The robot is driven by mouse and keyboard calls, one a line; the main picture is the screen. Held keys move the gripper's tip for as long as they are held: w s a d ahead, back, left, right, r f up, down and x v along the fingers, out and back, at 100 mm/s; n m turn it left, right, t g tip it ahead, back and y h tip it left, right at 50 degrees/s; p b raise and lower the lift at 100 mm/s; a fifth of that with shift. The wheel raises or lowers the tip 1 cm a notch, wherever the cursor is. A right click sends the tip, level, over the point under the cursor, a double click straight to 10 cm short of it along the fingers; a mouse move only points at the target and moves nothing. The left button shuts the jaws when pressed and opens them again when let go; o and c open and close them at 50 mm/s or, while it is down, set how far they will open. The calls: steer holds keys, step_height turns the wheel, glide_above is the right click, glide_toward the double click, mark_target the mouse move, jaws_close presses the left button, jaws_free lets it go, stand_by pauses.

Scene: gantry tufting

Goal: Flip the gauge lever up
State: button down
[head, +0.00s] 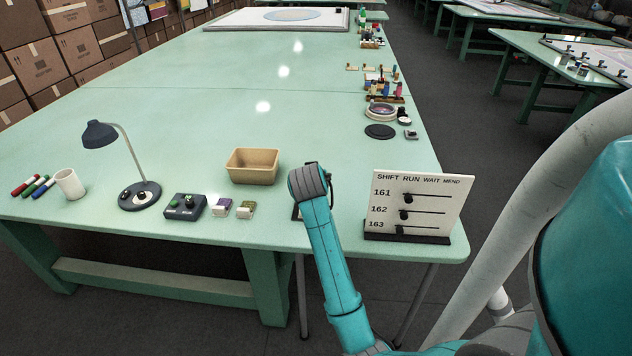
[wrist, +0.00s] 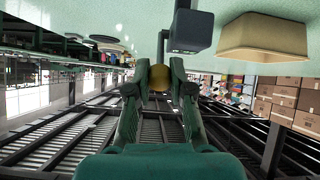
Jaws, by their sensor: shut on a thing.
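My gripper (wrist: 159,72) shows in the wrist view with its two dark fingers closed on a round yellow-brown knob (wrist: 159,80), which looks like the gauge lever's end. The lever's shaft is hidden by the knob and fingers. A dark blue-grey box (wrist: 192,30), probably the gauge body, stands just beyond the fingertips, a little right of them. In the head view my teal arm covers the gripper, the knob and nearly all of the gauge. Only a small dark edge shows left of the arm. I cannot tell the lever's angle.
A tan bin (head: 252,166) stands left of my arm and shows in the wrist view (wrist: 265,40). A white SHIFT RUN board (head: 420,202) stands close on the right. A switch box (head: 184,207), a lamp (head: 139,195) and a mug (head: 70,184) are farther left. The green table's middle is clear.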

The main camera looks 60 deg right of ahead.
stand_by(0.4)
steer(key=c, duration=1)
jaws_free()
steer(key=shift+d, duration=0.1)
steer(key=v, duration=1.2)
steer(key=shift+r, duration=0.15)
steer(key=shift+w, duration=0.1)
